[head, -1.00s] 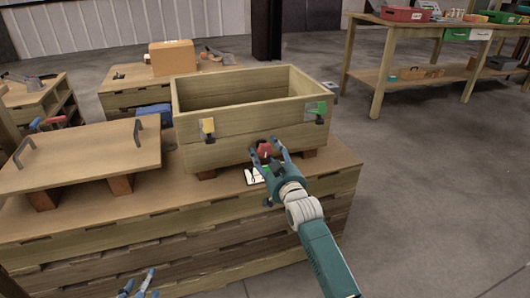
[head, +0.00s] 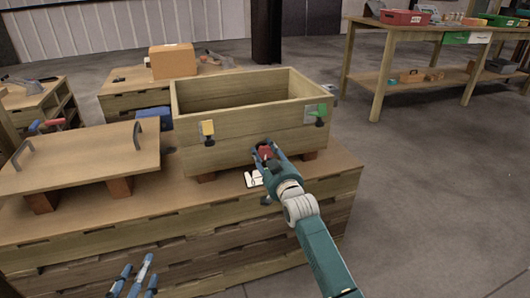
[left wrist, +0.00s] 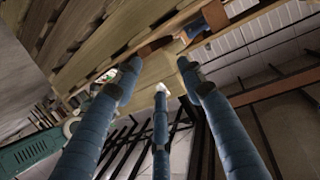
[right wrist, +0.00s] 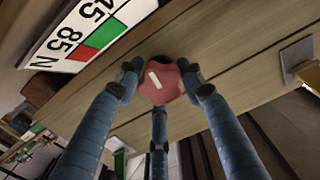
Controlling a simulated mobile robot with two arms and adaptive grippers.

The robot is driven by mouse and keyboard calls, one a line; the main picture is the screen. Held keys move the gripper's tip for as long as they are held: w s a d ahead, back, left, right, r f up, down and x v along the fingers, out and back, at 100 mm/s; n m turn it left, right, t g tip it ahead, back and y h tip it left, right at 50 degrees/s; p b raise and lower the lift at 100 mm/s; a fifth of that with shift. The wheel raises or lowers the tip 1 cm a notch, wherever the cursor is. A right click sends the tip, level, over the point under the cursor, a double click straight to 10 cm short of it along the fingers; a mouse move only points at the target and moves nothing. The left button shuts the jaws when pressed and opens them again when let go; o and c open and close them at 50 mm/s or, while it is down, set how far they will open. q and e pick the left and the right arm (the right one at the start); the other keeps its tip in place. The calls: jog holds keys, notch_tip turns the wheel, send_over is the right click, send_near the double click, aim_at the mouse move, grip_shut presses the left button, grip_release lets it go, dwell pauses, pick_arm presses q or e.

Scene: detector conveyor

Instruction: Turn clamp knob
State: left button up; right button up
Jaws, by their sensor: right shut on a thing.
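The red clamp knob (right wrist: 160,84) has a white mark on its face and sits at the front wall of the wooden crate. In the head view the knob (head: 265,153) is partly covered by my right gripper (head: 264,152). In the right wrist view my right gripper (right wrist: 160,85) has its blue fingers closed around the knob. The white mark is tilted a little. My left gripper (head: 135,283) is empty at the bottom left of the head view, below the bench top. Its fingers stand apart in the left wrist view (left wrist: 160,80).
A white card with a green and red scale (right wrist: 85,40) lies near the knob. A wooden lid with handles (head: 80,160) rests on blocks at the left.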

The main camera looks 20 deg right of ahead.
jog(key=shift+a+r+n+p, duration=0.1)
jog(key=shift+r+n+p, duration=0.4)
jog(key=shift+p, duration=0.3)
jog(key=shift+w+n+p, duration=0.1)
jog(key=shift+n+p, duration=0.35)
jog(key=shift+n, duration=0.05)
pick_arm(q)
jog(key=s+a+f+g+y, duration=0.2)
jog(key=s+a+f+g, duration=0.1)
jog(key=s+f+g, duration=0.4)
notch_tip(320, 180, down, 5)
jog(key=shift+s+a+r, duration=0.2)
jog(key=shift+s+a, duration=0.2)
jog(key=shift+s, duration=0.7)
pick_arm(e)
jog(key=o, duration=1.1)
jog(key=shift+a, duration=0.1)
jog(key=shift+o, duration=0.2)
jog(key=shift+f, duration=0.1)
jog(key=shift+f, duration=0.1)
